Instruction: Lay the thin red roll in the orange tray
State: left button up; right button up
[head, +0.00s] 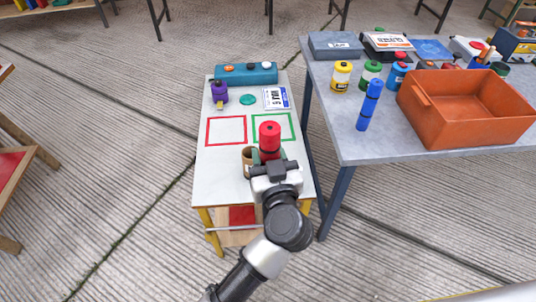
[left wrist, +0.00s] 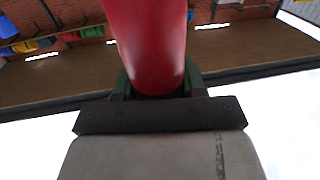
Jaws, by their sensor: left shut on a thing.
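The thin red roll (head: 270,136) is held upright by my left gripper (head: 268,158) above the near part of the small white table. In the left wrist view the red roll (left wrist: 146,45) rises from between the jaws of the left gripper (left wrist: 155,85), which is shut on its lower end. The orange tray (head: 480,136) stands on the grey table to the right, well apart from the gripper. The part of its floor in view is bare. My right gripper is not in view.
The white table (head: 215,175) bears a brown cup (head: 247,160), a purple item (head: 219,93), a teal box (head: 246,73) and red and green outlined squares. On the grey table (head: 345,140), a blue roll (head: 370,105) and several cans stand left of the tray.

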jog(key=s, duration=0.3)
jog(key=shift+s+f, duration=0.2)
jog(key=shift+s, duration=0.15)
